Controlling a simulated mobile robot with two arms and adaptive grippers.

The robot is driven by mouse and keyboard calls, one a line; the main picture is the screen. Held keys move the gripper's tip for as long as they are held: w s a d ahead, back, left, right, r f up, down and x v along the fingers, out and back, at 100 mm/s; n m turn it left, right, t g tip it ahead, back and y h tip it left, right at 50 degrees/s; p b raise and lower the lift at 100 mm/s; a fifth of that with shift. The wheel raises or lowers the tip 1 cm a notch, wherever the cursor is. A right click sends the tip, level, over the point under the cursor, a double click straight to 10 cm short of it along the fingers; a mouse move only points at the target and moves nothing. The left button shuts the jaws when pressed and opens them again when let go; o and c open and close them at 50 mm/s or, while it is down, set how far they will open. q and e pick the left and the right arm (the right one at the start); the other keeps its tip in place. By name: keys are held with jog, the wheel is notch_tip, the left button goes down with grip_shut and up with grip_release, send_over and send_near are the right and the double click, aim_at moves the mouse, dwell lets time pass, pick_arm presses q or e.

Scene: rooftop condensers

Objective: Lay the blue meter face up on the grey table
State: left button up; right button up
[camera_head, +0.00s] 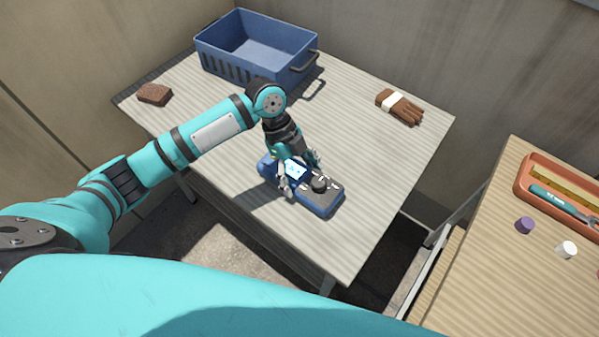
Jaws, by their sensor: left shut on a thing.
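The blue meter (324,196) is at the front part of the grey table (372,155). Its lit screen and dark dial face up. My left gripper (301,185) is over the meter with its fingers on either side of the body, shut on it. The meter looks flat on or very close to the tabletop; I cannot tell whether it touches. The gripper hides part of the meter's middle. My right gripper is not in view.
A blue basket (256,48) stands at the back of the table. A brown block (154,94) lies at the left, brown gloves (400,106) at the right. A wooden table (490,245) at right holds an orange tray (528,188), a purple cap (524,225) and a white cap (567,250).

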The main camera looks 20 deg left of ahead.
pick_arm(q)
jog(key=o, duration=1.5)
jog(key=shift+o, duration=0.2)
jog(key=v, duration=1.2)
jog(key=shift+s, duration=0.1)
